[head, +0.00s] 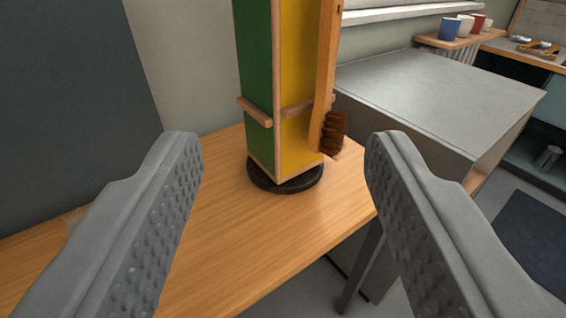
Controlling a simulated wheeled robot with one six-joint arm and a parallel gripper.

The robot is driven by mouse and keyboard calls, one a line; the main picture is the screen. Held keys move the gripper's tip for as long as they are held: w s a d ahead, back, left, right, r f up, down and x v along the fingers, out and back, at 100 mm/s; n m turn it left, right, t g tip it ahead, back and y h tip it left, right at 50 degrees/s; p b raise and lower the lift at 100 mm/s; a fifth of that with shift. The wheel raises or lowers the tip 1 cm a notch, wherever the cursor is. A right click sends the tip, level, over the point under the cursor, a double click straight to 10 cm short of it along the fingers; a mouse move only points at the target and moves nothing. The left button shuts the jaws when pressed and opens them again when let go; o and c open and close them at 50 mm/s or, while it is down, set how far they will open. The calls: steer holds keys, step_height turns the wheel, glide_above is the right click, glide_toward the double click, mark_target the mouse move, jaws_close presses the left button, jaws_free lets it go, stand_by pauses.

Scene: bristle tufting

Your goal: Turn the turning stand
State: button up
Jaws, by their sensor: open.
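The turning stand (262,126) is a tall box-like column on a round black base (287,183). It stands upright on the wooden table (215,235), and its top is cut off by the picture edge. Its left face is green and its right face is yellow, each with a small wooden ledge. A wooden piece with dark brown bristles (334,133) is at the stand's right side. My gripper (276,150) is open and empty, with one grey finger on each side of the picture. The stand appears between the fingers, farther away, with no visible contact.
A grey-topped cabinet (440,95) stands to the right behind the table. Several cups, one a blue cup (450,28), sit on a shelf at the back right. A dark panel (65,110) is at the left. The table top in front of the stand is clear.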

steer(key=shift+c, duration=1.1)
